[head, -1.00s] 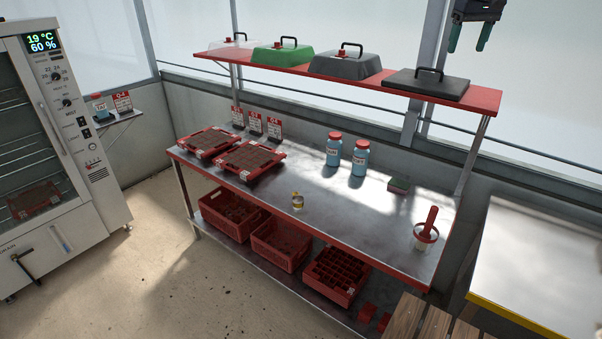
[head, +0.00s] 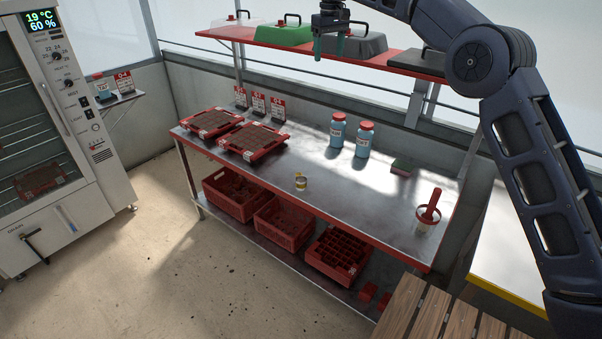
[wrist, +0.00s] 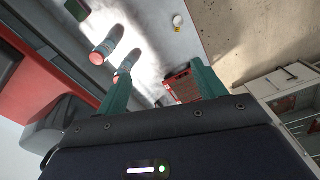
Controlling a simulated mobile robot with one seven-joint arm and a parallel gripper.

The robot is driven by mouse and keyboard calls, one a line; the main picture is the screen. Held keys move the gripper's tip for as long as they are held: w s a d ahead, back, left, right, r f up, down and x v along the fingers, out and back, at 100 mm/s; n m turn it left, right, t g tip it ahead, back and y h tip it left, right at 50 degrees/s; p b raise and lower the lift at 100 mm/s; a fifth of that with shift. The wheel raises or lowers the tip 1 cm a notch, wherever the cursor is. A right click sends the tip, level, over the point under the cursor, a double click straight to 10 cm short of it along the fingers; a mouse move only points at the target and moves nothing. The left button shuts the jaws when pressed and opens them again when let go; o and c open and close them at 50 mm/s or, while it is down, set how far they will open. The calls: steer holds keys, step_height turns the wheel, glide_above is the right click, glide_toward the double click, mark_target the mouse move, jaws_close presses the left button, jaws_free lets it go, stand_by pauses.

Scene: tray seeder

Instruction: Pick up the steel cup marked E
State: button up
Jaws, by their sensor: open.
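My gripper (head: 329,48) is open and empty, fingers pointing down. It is high above the bench, in front of the upper shelf, well above and apart from the cup. Its green fingers also show in the wrist view (wrist: 163,88).
Two blue bottles (head: 363,139) with red caps stand behind the cup. Two red seed trays (head: 254,153) lie to its left. Lids rest on the red shelf (head: 395,62). The bench around the cup is clear.

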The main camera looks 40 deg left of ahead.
steer(key=s+a+f+n, duration=0.1)
steer(key=s+a+f, duration=0.3)
steer(key=s+a, duration=0.15)
glide_above(301, 180)
steer(key=s+d, duration=0.1)
steer(key=d, duration=0.1)
steer(key=f, duration=4.2)
steer(key=shift+s+a+f, duration=0.1)
steer(key=shift+s+f, duration=0.1)
steer(key=shift+f, duration=0.15)
steer(key=shift+a+f, duration=0.2)
steer(key=shift+f, duration=1.1)
steer(key=shift+a+f, duration=0.2)
steer(key=shift+f, duration=1.1)
steer(key=c, duration=1.1)
